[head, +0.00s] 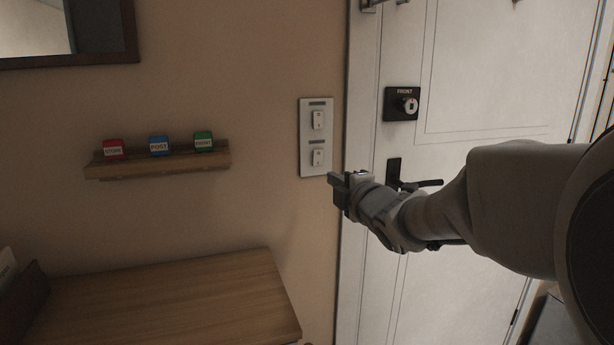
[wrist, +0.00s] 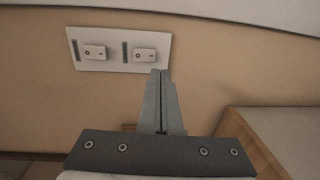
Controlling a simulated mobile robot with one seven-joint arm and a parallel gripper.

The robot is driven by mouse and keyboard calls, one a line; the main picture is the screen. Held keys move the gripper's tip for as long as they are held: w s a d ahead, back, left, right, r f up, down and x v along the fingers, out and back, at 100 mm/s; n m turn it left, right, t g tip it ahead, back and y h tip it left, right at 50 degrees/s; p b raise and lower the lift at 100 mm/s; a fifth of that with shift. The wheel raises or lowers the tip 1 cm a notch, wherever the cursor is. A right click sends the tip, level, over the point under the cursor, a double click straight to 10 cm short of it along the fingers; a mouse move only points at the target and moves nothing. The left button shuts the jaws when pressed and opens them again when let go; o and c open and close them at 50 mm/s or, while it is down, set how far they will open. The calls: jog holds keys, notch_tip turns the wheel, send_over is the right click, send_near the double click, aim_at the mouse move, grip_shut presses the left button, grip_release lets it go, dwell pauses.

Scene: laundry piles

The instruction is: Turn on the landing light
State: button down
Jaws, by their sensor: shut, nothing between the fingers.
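A pale switch plate (head: 304,137) is on the wall left of the door, with an upper rocker (head: 318,120) and a lower rocker (head: 318,156). A dark label strip sits above each, too small to read. My gripper (head: 333,178) is shut and empty, near the plate's lower right corner. In the wrist view the plate (wrist: 110,64) lies sideways, and the lower rocker (wrist: 146,55) is just beyond my shut fingertips (wrist: 160,72). The upper rocker (wrist: 95,52) is farther left. I cannot tell whether the fingertips touch anything.
A white door (head: 480,110) with a black lock marked FRONT (head: 402,104) and a dark handle (head: 420,184) stands right. A small shelf (head: 160,166) holds red, blue and green tagged items. A wooden cabinet (head: 170,300) stands below. A framed mirror (head: 100,60) hangs upper left.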

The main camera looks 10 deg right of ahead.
jog(key=f+v, duration=0.1)
jog(key=v, duration=0.6)
jog(key=shift+f, duration=0.35)
jog(key=shift+d, duration=0.1)
jog(key=s+f+m+g+h, duration=0.2)
jog(key=s+f+m+g, duration=0.3)
jog(key=s+m, duration=0.6)
jog(key=s+f+m+g+h, duration=0.1)
jog(key=s+f+m+g, duration=0.4)
jog(key=s+m, duration=0.6)
jog(key=s+a+r+n+g+p, duration=0.1)
jog(key=s+r+p, duration=0.2)
jog(key=r+p, duration=1.5)
jog(key=shift+a+n+p, duration=0.2)
jog(key=shift+n+p, duration=0.2)
jog(key=shift+p, duration=0.15)
